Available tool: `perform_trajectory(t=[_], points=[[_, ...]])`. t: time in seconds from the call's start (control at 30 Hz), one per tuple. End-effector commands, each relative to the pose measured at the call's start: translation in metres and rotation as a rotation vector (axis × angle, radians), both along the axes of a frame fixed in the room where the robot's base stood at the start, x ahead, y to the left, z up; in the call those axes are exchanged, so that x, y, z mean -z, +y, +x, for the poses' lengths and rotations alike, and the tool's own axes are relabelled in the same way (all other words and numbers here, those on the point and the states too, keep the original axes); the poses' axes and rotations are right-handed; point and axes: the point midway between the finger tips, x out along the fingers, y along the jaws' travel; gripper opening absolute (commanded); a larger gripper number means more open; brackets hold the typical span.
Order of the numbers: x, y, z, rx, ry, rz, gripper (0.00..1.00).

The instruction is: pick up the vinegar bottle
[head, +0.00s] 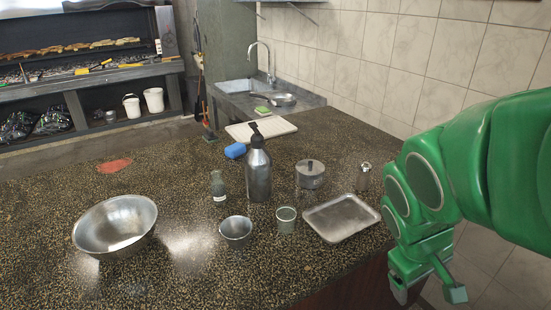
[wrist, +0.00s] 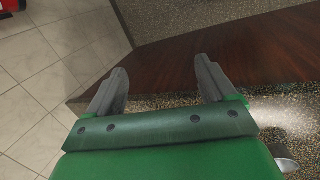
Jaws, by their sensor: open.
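A small dark glass bottle (head: 218,187) with a pale label stands upright on the speckled counter; it looks like the vinegar bottle. My gripper (head: 430,287) is at the right in the head view, beyond the counter's right edge and far from the glass bottle. In the wrist view my gripper (wrist: 160,82) has its two fingers wide apart with nothing between them. The glass bottle cannot be made out in the wrist view.
A large bowl (head: 115,225), a metal cup (head: 236,231), a smaller cup (head: 286,219), a tray (head: 341,217), a lidded pot (head: 310,174) and a shaker (head: 363,177) stand on the counter. A blue sponge (head: 235,151) lies behind. The counter's front left is clear.

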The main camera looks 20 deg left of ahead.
Motion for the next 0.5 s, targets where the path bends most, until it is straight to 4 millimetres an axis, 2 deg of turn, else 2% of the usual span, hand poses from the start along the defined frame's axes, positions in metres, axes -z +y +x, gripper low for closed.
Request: perform_trajectory(t=[0.1,0.27,0.5], points=[[-0.003,0.014,0.029,-0.12,-0.033,-0.046,0.84],[-0.008,0.033,0.065,-0.262,-0.079,-0.096,0.84],[-0.029,0.058,0.129,-0.474,-0.194,-0.179,0.84]])
